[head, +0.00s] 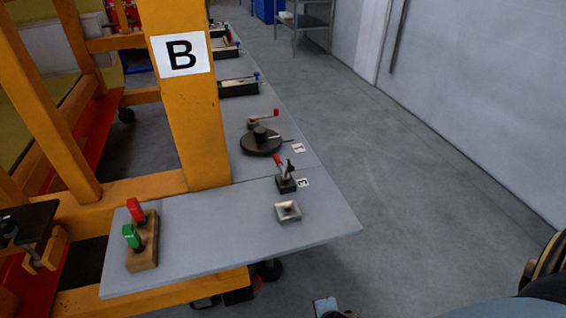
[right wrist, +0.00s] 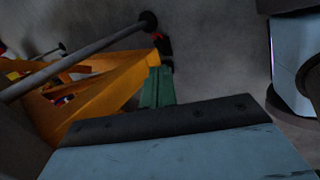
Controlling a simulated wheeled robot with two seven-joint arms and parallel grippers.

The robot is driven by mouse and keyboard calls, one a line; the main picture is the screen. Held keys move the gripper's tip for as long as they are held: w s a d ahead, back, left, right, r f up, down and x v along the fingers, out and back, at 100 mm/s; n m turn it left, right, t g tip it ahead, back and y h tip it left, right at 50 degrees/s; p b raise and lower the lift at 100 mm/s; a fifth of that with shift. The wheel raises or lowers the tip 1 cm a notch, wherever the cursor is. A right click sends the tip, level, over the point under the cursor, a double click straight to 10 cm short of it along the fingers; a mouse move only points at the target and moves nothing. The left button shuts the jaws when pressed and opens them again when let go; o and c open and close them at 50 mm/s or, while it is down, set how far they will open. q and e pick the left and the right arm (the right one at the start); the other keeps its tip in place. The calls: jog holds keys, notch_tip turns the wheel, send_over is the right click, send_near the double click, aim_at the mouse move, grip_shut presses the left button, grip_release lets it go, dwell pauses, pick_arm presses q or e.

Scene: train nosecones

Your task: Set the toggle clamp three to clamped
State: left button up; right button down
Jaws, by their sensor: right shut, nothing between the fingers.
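The toggle clamp (head: 286,182) stands on the grey bench beside a tag that appears to read 3. It has a dark base and a red-tipped handle (head: 278,160) that sticks up, tilted to the left. A dark arm part also rises from it. Whether it is clamped is too small to tell. In the right wrist view my right gripper (right wrist: 157,88) shows as two green fingers pressed together, with nothing between them. It is away from the clamp, which I cannot make out in that view. My left gripper is not in view.
A square metal block (head: 288,212) sits in front of the clamp. A round dark fixture (head: 261,140) with a red knob stands behind it. A wooden block with red and green switches (head: 142,240) is at left. An orange post (head: 185,110) marked B rises beside the bench (head: 220,245). Floor at right is clear.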

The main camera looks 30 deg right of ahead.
jog(key=s+a+f+m+g+y+b, duration=0.1)
jog(key=s+f+m+g+b, duration=0.2)
jog(key=s+f+m, duration=0.9)
jog(key=s+f+g, duration=0.2)
jog(key=s+f, duration=0.8)
jog(key=s, duration=0.2)
jog(key=shift+a+f+y+b, duration=0.25)
jog(key=shift+f+y+b, duration=0.05)
jog(key=shift+f+y, duration=0.1)
jog(key=shift+w, duration=0.2)
